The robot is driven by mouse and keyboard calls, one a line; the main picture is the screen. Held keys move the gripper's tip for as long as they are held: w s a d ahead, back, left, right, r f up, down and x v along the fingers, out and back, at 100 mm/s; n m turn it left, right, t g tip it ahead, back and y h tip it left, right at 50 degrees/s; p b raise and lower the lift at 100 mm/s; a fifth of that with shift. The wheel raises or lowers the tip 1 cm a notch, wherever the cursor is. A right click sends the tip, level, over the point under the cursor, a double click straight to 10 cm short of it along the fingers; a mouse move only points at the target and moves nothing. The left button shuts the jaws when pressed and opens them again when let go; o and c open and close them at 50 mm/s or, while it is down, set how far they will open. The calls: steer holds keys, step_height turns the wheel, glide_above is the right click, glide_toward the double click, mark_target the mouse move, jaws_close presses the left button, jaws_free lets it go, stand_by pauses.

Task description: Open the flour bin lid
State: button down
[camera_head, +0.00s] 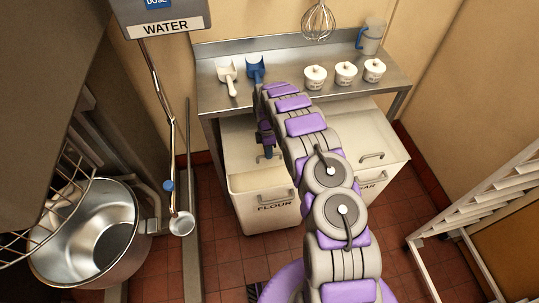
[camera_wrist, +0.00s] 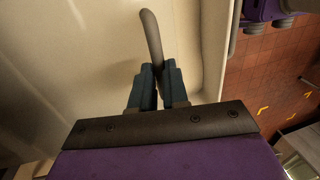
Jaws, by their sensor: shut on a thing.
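The white flour bin (camera_head: 262,212), marked FLOUR, stands on the floor under the steel table. Its pale lid (camera_head: 238,148) shows on top, partly behind my arm; I cannot tell whether it is raised at all. My gripper (camera_head: 267,152) is over the lid. In the wrist view my gripper (camera_wrist: 158,70) is shut on the grey lid handle (camera_wrist: 151,34), whose curved bar sticks out beyond the blue fingertips. The pale lid surface (camera_wrist: 100,45) lies behind the handle. The gripped part of the handle is hidden by the fingers.
A second bin (camera_head: 385,160) stands to the right. The steel table (camera_head: 290,72) above holds a white scoop (camera_head: 228,76), a blue scoop (camera_head: 256,68), several white tubs and a jug (camera_head: 371,38). A mixing bowl (camera_head: 90,235) stands left, a white rack (camera_head: 480,205) right.

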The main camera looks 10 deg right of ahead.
steer(key=shift+w, duration=1.9)
steer(key=c, duration=1.1)
jaws_free()
steer(key=shift+r, duration=0.1)
steer(key=shift+w+a+r+p, duration=0.1)
steer(key=shift+w+r+p, duration=0.55)
steer(key=shift+r, duration=2.15)
steer(key=shift+w+d+r+p, duration=0.1)
steer(key=shift+w+r+p, duration=0.5)
steer(key=shift+r, duration=2.15)
steer(key=shift+w+a+r+p, duration=0.1)
steer(key=shift+w+r+p, duration=0.5)
steer(key=shift+r, duration=2.2)
